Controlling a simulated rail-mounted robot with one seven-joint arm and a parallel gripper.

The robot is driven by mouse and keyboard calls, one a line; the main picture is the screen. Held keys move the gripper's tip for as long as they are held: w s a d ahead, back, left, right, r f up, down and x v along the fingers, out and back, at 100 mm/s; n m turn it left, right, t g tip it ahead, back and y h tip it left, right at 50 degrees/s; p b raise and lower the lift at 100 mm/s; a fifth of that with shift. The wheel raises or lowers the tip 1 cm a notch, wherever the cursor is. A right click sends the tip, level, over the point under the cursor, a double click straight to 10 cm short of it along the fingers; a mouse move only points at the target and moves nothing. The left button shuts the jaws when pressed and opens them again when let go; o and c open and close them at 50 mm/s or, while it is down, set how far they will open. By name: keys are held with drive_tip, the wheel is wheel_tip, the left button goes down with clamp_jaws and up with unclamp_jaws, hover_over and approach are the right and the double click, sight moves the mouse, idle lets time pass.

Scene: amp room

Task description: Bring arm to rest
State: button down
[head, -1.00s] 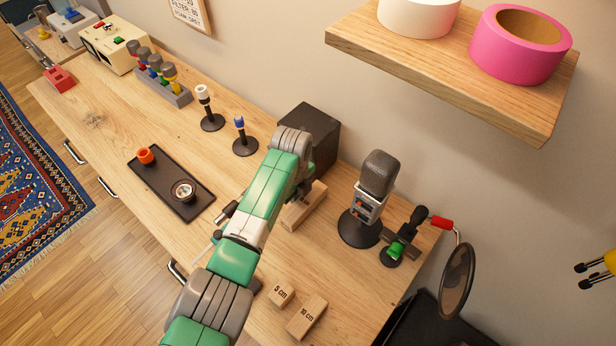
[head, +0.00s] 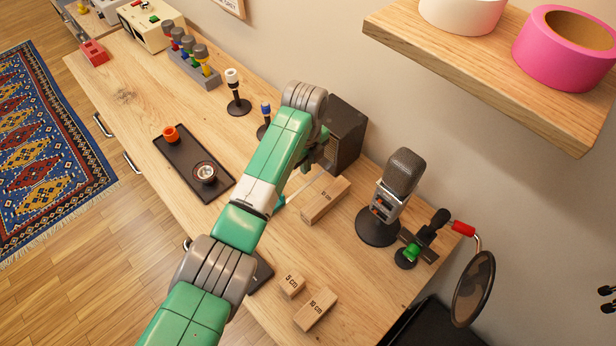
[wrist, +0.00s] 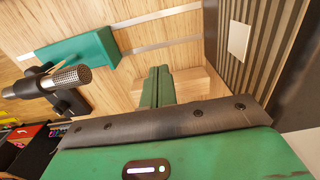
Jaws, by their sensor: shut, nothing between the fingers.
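My green and grey arm reaches across the wooden bench in the head view, its wrist bend in front of the dark box (head: 345,132). My gripper (wrist: 157,88) shows in the wrist view as two green fingers lying together, empty. The fingertips appear in front of a pale wooden block (wrist: 190,86); I cannot tell whether they touch it. In the head view the fingers are hidden behind the arm.
A grey microphone (head: 392,192) and a wooden block (head: 325,201) stand right of my arm. A dark tray (head: 180,168) lies left. Small blocks marked 5 cm (head: 291,286) and 10 cm (head: 316,309) lie near the front. A wooden shelf (head: 490,75) overhangs at upper right.

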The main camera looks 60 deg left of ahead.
wheel_tip(320, 180, up, 3)
drive_tip(key=shift+f, duration=0.15)
idle(0.3)
